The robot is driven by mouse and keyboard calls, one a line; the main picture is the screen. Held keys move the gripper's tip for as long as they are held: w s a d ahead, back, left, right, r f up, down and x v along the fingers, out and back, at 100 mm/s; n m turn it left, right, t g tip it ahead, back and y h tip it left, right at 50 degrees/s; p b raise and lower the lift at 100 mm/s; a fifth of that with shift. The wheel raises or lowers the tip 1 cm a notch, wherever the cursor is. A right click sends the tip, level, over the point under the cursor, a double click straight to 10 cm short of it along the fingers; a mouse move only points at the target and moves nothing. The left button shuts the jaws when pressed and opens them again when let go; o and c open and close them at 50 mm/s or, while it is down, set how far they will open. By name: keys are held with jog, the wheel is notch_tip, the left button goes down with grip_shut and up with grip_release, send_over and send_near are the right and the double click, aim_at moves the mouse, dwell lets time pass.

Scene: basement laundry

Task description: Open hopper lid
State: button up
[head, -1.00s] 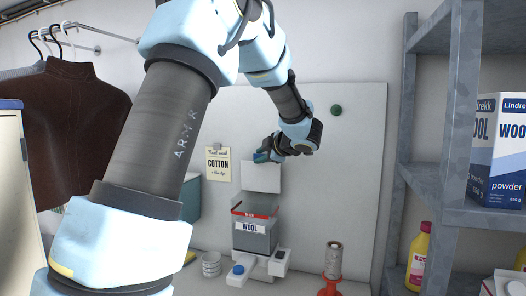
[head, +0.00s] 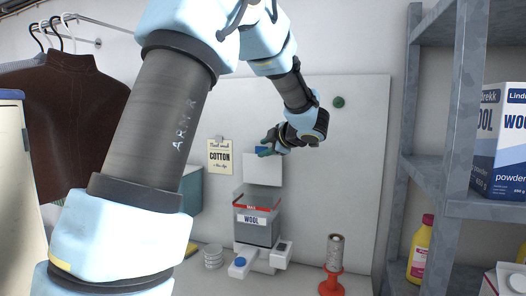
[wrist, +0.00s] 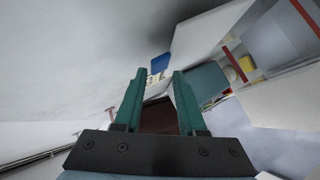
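The hopper (head: 256,228) is a grey see-through bin marked WOOL with a red MAX line, standing on the worktop against the back board. Its white lid (head: 263,172) stands up, raised above the bin's back, with a blue tab (head: 260,149) at its top edge. In the wrist view the lid (wrist: 208,38) is a pale tilted panel with the blue tab (wrist: 159,63) beyond the fingertips. My gripper (head: 268,143), with teal fingers, is just above the lid's top edge. In the wrist view my gripper (wrist: 160,76) is open with nothing held between its fingers.
A COTTON card (head: 220,157) hangs on the board. White cups (head: 213,257), a scale-like base with a blue knob (head: 239,262) and a spool on a red stand (head: 332,270) are around the hopper. Grey shelving (head: 440,150) stands at right.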

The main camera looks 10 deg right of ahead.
jog(key=b+v, duration=0.2)
jog(key=v, duration=0.7)
jog(key=shift+s+b, duration=0.15)
jog(key=shift+b, duration=0.25)
jog(key=shift+f, duration=0.1)
jog(key=w+a+f+m+t+h, duration=0.2)
jog(key=w+a+m+h, duration=0.1)
jog(key=w+m, duration=0.2)
jog(key=s+a+f+m+g+h, duration=0.25)
jog(key=a+f+m+h, duration=0.2)
jog(key=f+m, duration=0.35)
jog(key=s+a+f+m+g+y, duration=0.1)
jog(key=s+a+f+m+g, duration=0.1)
jog(key=s+a+f+g, duration=0.3)
jog(key=s+a+f+m+g+y, duration=0.1)
jog(key=s+a+f+m+g, duration=0.2)
jog(key=s+a+f, duration=0.8)
jog(key=s+f+g, duration=0.2)
jog(key=s, duration=0.3)
jog(key=shift+m, duration=0.3)
